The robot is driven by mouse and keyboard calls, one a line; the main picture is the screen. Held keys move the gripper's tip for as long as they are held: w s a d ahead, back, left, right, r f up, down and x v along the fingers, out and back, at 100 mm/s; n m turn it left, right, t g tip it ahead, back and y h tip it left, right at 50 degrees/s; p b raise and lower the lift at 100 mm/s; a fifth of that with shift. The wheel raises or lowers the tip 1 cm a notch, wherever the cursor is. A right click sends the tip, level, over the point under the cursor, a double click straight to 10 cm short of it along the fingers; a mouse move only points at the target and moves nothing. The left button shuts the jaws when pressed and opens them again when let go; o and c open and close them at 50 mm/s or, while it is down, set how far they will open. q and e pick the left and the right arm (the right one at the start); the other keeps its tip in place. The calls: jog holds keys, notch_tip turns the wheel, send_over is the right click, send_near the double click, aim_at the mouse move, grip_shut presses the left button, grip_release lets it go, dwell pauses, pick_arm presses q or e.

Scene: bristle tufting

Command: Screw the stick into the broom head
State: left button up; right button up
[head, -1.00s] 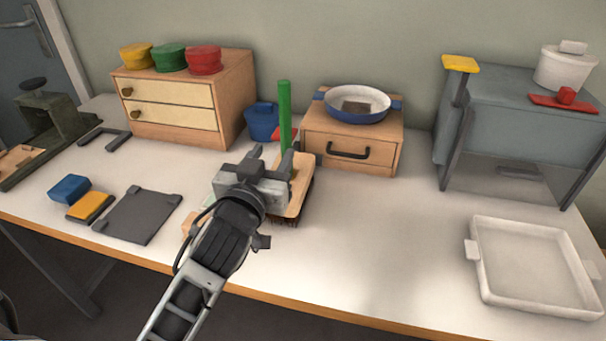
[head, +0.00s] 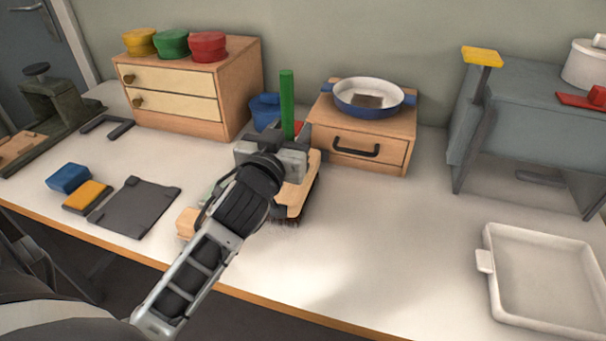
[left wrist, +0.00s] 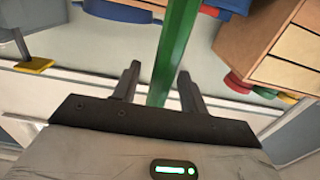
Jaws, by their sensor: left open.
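The green stick (head: 287,104) stands upright at the broom head (head: 298,197), a wooden block with dark bristles beneath it on the table. The stick's lower end is hidden behind my left gripper (head: 283,135). In the left wrist view, my left gripper (left wrist: 157,82) is open, with the green stick (left wrist: 174,50) passing between its two fingers and apparent gaps on both sides. Whether the stick is seated in the broom head cannot be seen. My right gripper is not in view.
A small drawer box (head: 360,147) with a blue pan (head: 368,98) stands close right of the stick. A blue pot (head: 264,108) is behind it. A wooden cabinet (head: 190,100) is at the back left. A white tray (head: 490,290) lies at right; the table between is clear.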

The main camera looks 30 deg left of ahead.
pick_arm(q)
jog(key=shift+w, duration=0.1)
jog(key=shift+s+r, duration=0.1)
jog(key=shift+s, duration=0.1)
grip_shut()
jog(key=shift+r, duration=0.15)
